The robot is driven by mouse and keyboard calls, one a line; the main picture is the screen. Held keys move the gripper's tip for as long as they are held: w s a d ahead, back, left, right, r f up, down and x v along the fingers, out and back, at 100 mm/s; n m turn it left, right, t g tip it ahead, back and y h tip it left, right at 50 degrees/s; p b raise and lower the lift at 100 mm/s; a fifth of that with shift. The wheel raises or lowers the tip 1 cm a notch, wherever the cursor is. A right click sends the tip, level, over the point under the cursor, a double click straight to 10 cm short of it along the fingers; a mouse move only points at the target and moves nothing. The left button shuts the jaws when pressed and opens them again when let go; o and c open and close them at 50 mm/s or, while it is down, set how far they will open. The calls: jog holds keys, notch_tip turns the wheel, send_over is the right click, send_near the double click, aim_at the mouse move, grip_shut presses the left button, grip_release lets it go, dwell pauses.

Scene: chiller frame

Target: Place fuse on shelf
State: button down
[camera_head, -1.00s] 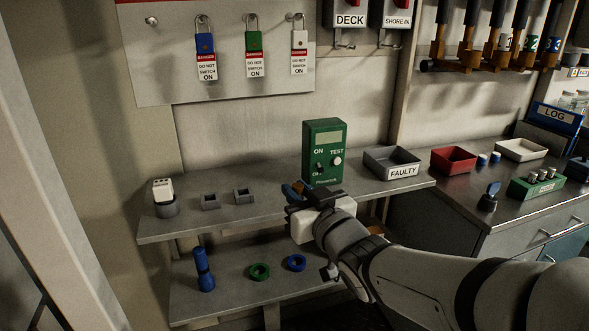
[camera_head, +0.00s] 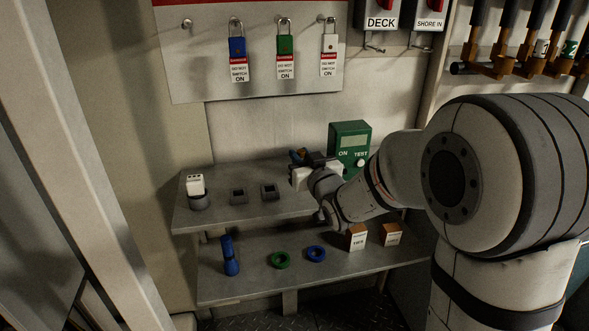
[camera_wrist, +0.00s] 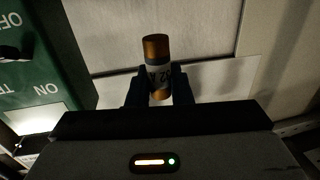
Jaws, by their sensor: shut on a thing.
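A fuse (camera_wrist: 157,65) with copper-coloured end caps and a white printed label stands between my gripper's dark fingers (camera_wrist: 158,90) in the wrist view. My gripper (camera_head: 300,160) is shut on it. In the head view the gripper is over the back of the upper shelf (camera_head: 225,214), just left of the green tester (camera_head: 350,145); the fuse is mostly hidden there. The lower shelf (camera_head: 245,287) carries a blue torch-like item (camera_head: 230,257), a green ring (camera_head: 280,260), a blue ring (camera_head: 316,253) and two copper-and-white boxes (camera_head: 356,238).
Two small grey holders (camera_head: 238,196) and a grey cup with a white item (camera_head: 196,187) stand on the upper shelf's left part. Padlocks with tags (camera_head: 286,58) hang on the wall board above. The upper shelf's front strip is clear.

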jog(key=w, duration=0.1)
jog(key=w+f, duration=0.1)
jog(key=w+a, duration=0.1)
jog(key=shift+w+f, duration=0.3)
jog(key=shift+f, duration=0.05)
notch_tip(320, 180, down, 5)
jog(key=shift+f+b, duration=0.1)
jog(key=shift+b, duration=0.4)
jog(key=shift+w, duration=0.15)
jog(key=shift+f, duration=0.1)
jog(key=shift+f, duration=0.15)
jog(key=c, duration=1.3)
grip_release()
